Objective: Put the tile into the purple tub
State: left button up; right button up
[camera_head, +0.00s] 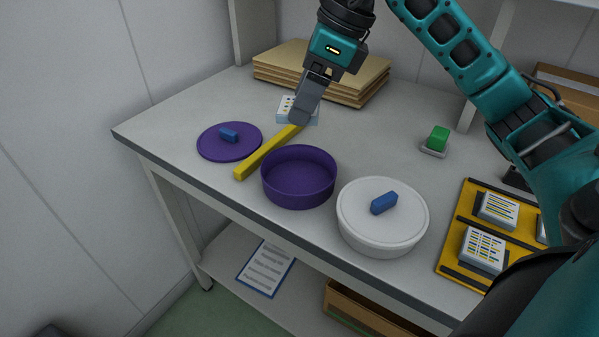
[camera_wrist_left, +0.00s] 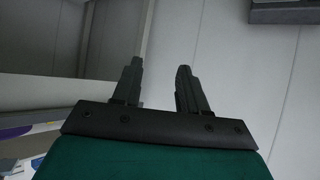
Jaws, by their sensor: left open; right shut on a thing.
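The tile (camera_head: 285,107) is a small white and pale-blue block with coloured dots, towards the back of the table in the head view. My right gripper (camera_head: 300,115) comes down over it and is shut on it; a finger hides its middle. The purple tub (camera_head: 298,193) stands nearer the front edge, uncovered, and looks empty. My left gripper (camera_wrist_left: 160,88) is open and empty in the left wrist view, away from the table objects.
A yellow bar (camera_head: 262,156) lies between the tile, the purple lid (camera_head: 212,148) and the tub. A white lidded tub (camera_head: 368,228) stands right of the purple one.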

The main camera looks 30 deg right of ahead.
jog(key=b, duration=0.2)
send_over(297, 182)
jog(key=d, duration=0.1)
jog(key=f, duration=1)
jog(key=shift+s+f, duration=0.1)
jog(key=shift+s, duration=0.3)
notch_tip(297, 182, down, 4)
jog(key=shift+r+b, duration=0.15)
jog(key=shift+b, duration=0.3)
jog(key=o, duration=1.1)
